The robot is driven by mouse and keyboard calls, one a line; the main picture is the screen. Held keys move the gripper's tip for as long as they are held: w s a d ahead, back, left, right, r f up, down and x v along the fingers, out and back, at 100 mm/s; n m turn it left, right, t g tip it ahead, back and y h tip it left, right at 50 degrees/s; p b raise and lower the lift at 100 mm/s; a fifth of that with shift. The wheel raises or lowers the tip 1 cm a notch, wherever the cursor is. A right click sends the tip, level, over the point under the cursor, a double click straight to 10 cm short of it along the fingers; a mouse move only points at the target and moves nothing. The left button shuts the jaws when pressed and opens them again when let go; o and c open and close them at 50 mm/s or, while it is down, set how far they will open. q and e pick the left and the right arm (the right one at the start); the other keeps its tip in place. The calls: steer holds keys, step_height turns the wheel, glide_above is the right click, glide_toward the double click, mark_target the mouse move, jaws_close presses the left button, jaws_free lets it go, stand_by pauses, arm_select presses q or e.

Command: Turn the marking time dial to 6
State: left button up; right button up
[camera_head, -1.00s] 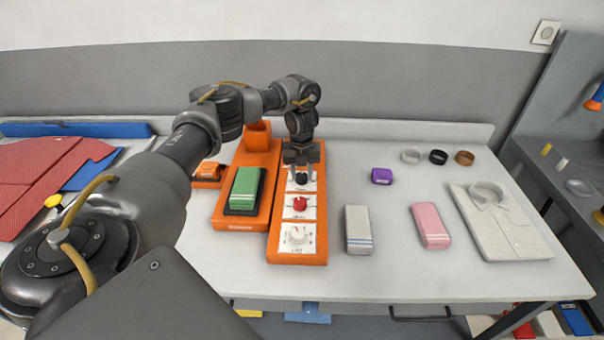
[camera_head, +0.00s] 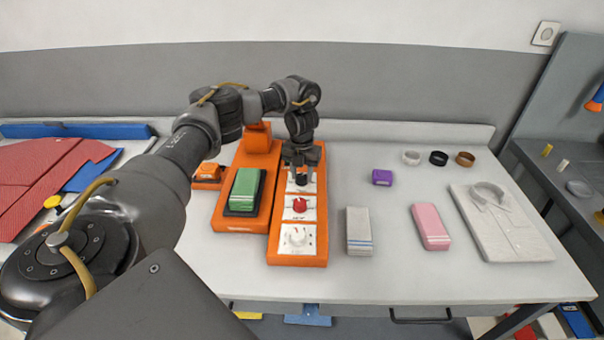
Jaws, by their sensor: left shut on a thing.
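An orange control panel (camera_head: 273,249) lies on the table with three dials in a column on white plates. The nearest dial is white (camera_head: 297,236) and the middle dial is red (camera_head: 299,204). The farthest dial is dark (camera_head: 301,180) and sits between my left gripper's fingertips. My left gripper (camera_head: 301,178) points down from above and is shut on this dark dial. The fingers partly hide the dial and its plate, and the scale marks are too small to read. My right gripper is not in view.
An orange machine with a green block (camera_head: 244,188) stands left of the panel. A grey-white block (camera_head: 359,231), a pink block (camera_head: 431,226), a purple box (camera_head: 382,177) and a folded shirt (camera_head: 501,225) lie to the right. Clear table lies between them.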

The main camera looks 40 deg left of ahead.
mark_target(302, 176)
arm_select(q)
steer(key=o, duration=1)
step_height(302, 176, up, 11)
steer(key=p, duration=0.1)
steer(key=shift+f, duration=0.15)
